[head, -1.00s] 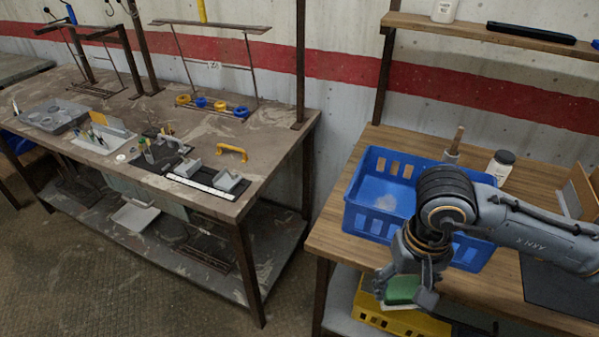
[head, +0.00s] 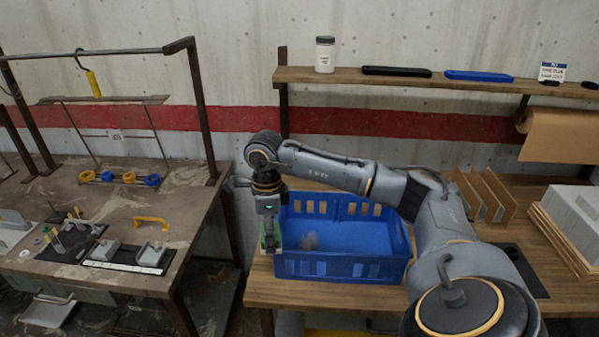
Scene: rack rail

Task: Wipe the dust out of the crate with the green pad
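The blue crate (head: 345,268) stands on the wooden bench, with slotted walls and an open top. A pale greyish dust patch (head: 309,242) shows on its floor toward the left. My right gripper (head: 269,240) points down at the crate's left end, by the left wall. It is shut on the green pad (head: 263,242), of which only a thin green edge shows beside the fingers. I cannot tell whether the pad touches the crate wall. My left gripper is not in view.
My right arm reaches across above the crate's right part. A shelf (head: 420,82) behind holds a white jar (head: 324,54) and dark and blue bars. Upright boards (head: 485,195) stand right of the crate.

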